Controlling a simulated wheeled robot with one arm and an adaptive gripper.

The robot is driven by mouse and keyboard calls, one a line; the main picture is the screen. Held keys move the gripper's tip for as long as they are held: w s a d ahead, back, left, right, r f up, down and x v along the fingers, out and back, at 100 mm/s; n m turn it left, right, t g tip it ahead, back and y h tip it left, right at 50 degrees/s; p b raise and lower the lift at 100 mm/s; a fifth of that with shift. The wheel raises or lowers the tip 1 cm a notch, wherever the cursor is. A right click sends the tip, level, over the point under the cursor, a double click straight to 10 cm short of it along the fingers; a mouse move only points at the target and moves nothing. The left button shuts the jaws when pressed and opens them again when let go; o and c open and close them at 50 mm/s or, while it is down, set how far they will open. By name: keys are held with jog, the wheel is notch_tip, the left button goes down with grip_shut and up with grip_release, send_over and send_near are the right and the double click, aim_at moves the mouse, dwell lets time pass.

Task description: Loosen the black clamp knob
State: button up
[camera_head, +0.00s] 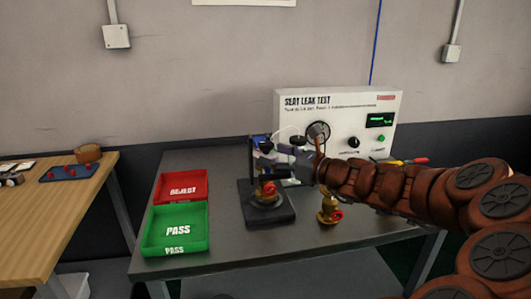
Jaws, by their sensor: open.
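A dark test fixture with a black base (267,217) stands near the middle of the grey bench. A brass valve (266,190) with a red part sits in it. My gripper (272,158) is at the upper part of the fixture, beside its upright post and above the valve. It is open. My arm comes in from the right. A black clamp knob cannot be made out clearly; the gripper and the fixture's dark upper parts overlap there.
A second brass valve (328,209) stands on the bench right of the fixture. A red REJECT tray (180,187) and a green PASS tray (175,229) lie to the left. The white SEAT LEAK TEST panel (350,105) stands behind. A wooden table (45,215) is at far left.

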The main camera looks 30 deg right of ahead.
aim_at(272, 145)
jog(key=d, duration=0.1)
jog(key=d+m+h, duration=0.1)
jog(key=d, duration=0.1)
jog(key=shift+s+d+m+t, duration=0.25)
jog(key=shift+m+t, duration=0.15)
jog(key=shift+w+d, duration=0.1)
jog(key=shift+x, duration=3.8)
jog(key=shift+f, duration=0.1)
jog(key=shift+c, duration=0.3)
jog(key=c, duration=1.1)
jog(key=shift+r+p, duration=0.2)
jog(key=shift+p, duration=0.35)
